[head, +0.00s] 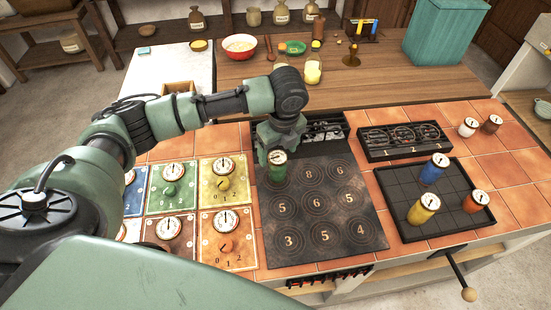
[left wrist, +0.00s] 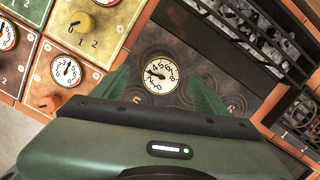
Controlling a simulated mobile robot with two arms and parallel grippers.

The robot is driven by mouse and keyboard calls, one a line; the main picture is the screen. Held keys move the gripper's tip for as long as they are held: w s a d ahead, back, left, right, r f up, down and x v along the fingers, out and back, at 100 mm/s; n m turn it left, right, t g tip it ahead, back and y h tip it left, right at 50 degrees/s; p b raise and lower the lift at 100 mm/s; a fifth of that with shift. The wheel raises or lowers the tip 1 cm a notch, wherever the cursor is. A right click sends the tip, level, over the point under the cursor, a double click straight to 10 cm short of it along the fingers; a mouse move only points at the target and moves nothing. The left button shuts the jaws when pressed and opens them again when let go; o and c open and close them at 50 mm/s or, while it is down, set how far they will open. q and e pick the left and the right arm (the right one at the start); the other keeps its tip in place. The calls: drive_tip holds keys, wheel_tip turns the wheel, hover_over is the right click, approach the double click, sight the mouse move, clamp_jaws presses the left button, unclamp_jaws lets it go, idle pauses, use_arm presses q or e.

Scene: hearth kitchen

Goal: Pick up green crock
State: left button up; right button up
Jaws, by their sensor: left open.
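The green crock (head: 277,170), with a white numbered dial on its lid, stands upright at the back left spot of the dark numbered plate (head: 347,235). My left gripper (head: 277,150) is right over and around the crock's top. In the left wrist view the dial of the crock (left wrist: 161,75) lies between the two spread green fingertips of my left gripper (left wrist: 162,92), with gaps at both sides. The crock's lower body is hidden there. My right gripper is not in view.
A black tray (head: 400,215) at the right holds blue, yellow and orange crocks. Coloured panels (head: 190,200) with dials and knobs lie left of the plate. A black grate box (head: 402,142) and a red bowl (head: 240,47) stand behind. Most of the plate is bare.

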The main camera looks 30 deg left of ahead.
use_arm(q)
drive_tip(key=shift+s+f, duration=0.1)
drive_tip(key=shift+f, duration=0.35)
drive_tip(key=f, duration=0.2)
drive_tip(key=f+p, duration=0.2)
drive_tip(key=f, duration=0.1)
drive_tip(key=shift+w+a+f, duration=0.3)
drive_tip(key=shift+f, duration=0.4)
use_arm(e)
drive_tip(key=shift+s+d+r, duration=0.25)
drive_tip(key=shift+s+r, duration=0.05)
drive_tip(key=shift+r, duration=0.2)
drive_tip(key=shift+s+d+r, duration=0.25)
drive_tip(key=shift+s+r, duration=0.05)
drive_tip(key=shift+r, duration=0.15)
use_arm(q)
drive_tip(key=shift+c, duration=0.3)
drive_tip(key=c, duration=1.5)
drive_tip(key=shift+w, duration=0.1)
clamp_jaws()
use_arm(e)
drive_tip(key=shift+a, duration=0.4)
